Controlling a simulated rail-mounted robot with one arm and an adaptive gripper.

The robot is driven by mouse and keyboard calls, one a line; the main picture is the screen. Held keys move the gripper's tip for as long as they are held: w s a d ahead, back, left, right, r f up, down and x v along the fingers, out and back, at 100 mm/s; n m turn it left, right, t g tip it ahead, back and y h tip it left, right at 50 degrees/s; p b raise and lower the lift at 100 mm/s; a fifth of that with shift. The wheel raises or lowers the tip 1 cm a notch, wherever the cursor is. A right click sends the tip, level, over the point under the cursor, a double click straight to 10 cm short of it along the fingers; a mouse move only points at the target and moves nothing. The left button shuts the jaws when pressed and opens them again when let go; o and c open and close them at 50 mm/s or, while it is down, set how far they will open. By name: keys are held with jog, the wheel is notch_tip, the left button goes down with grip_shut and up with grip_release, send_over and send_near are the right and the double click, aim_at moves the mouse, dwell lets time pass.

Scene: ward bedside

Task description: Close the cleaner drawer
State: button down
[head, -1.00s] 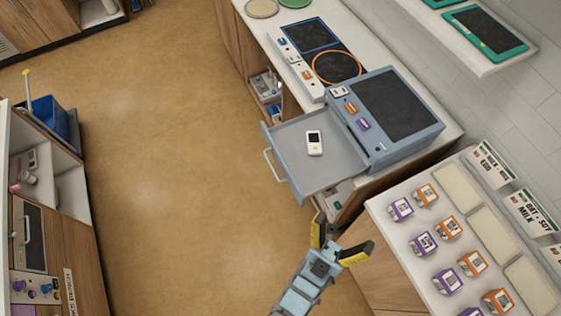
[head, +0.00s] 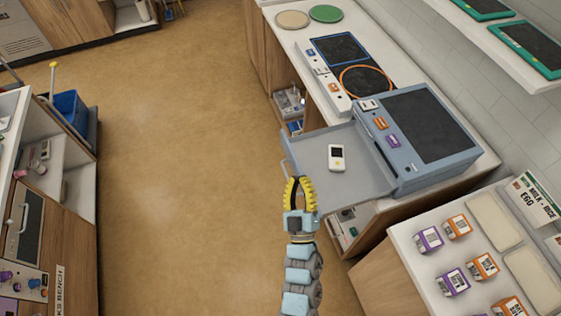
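The cleaner drawer (head: 318,150) is a grey tray-like drawer pulled out to the left of a blue-grey unit with a dark top (head: 425,125) on the counter. A small white handheld device (head: 337,158) lies in the drawer. My gripper (head: 299,180), with yellow ridged fingers, is at the drawer's near left front corner. It hides that corner and part of the handle. Its fingertips look brought together, with nothing visible between them. Whether it touches the drawer front cannot be told.
The counter (head: 290,38) holds a panel with an orange ring (head: 367,82) and two round discs. An open cabinet is below the drawer. Several small boxes stand on the near right counter (head: 410,262). The floor (head: 180,160) to the left is clear.

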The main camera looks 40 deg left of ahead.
jog(key=w+a+f+n+g+h+b, duration=0.1)
jog(key=a+f+n+g+h+b, duration=0.1)
jog(key=a+f+b, duration=0.35)
jog(key=w+a+f+n+g+h+b, duration=0.1)
jog(key=a+f+n+g+b, duration=0.15)
jog(key=a+f, duration=0.6)
jog(key=n+t+h+b, duration=0.1)
jog(key=t+h+b, duration=0.4)
jog(key=h+b, duration=0.75)
send_near(285, 146)
jog(key=w+a+y+b, duration=0.2)
jog(key=w+y+b, duration=0.1)
jog(key=y+b, duration=0.1)
jog(key=w+d, duration=0.1)
jog(key=w+d+f, duration=0.1)
jog(key=w, duration=0.1)
jog(key=shift+w+d, duration=0.1)
jog(key=shift+w, duration=0.3)
jog(key=shift+w, duration=0.1)
